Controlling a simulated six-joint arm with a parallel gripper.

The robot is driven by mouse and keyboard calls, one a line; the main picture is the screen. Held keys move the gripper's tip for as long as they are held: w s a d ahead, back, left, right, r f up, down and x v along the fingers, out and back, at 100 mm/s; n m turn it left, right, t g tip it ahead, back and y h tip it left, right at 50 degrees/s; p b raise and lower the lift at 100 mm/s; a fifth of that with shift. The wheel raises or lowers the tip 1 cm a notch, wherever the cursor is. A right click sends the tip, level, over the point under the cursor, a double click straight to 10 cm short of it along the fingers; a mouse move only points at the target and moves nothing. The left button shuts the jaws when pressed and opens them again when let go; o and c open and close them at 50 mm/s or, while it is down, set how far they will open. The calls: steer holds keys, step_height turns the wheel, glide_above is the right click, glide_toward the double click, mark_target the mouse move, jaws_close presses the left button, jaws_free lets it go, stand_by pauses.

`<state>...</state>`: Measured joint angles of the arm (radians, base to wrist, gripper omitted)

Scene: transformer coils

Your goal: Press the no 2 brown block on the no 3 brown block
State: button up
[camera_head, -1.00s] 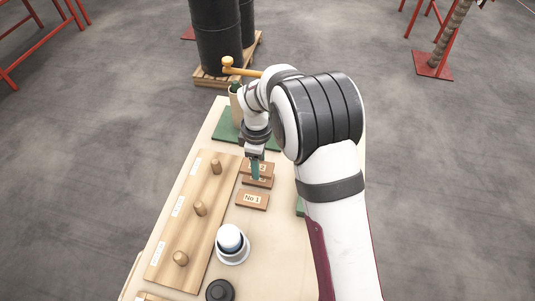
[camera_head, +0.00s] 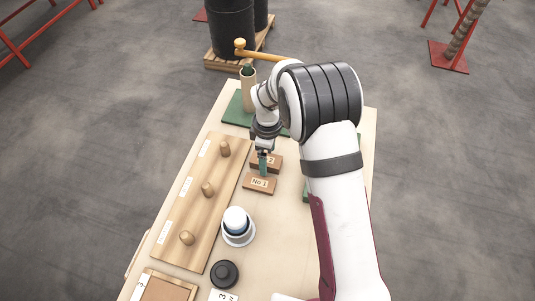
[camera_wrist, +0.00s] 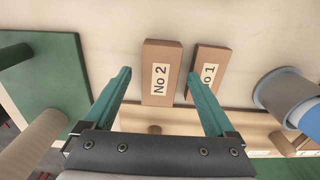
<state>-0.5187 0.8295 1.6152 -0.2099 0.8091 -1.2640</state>
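The no 2 brown block (camera_head: 267,161) lies on the table just beyond the no 1 block (camera_head: 259,184). In the wrist view the no 2 block (camera_wrist: 162,65) shows its label, larger than the no 1 block (camera_wrist: 208,72) beside it. No separate no 3 block is visible; whether it lies under the no 2 block I cannot tell. My gripper (camera_head: 263,163) is over the no 2 block. In the wrist view my gripper's (camera_wrist: 160,73) teal fingers are spread wide, with the no 2 block appearing between them and gaps on both sides.
A long wooden board (camera_head: 200,205) with upright pegs runs along the left. A white-and-blue cup-like part (camera_head: 237,225) and a black round part (camera_head: 224,274) stand nearer. A green mat (camera_head: 237,109) with a tan cylinder (camera_head: 248,90) lies beyond.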

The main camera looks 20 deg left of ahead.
steer(key=shift+o, duration=0.8)
steer(key=shift+r, duration=1.75)
jaws_close()
steer(key=shift+a, duration=0.2)
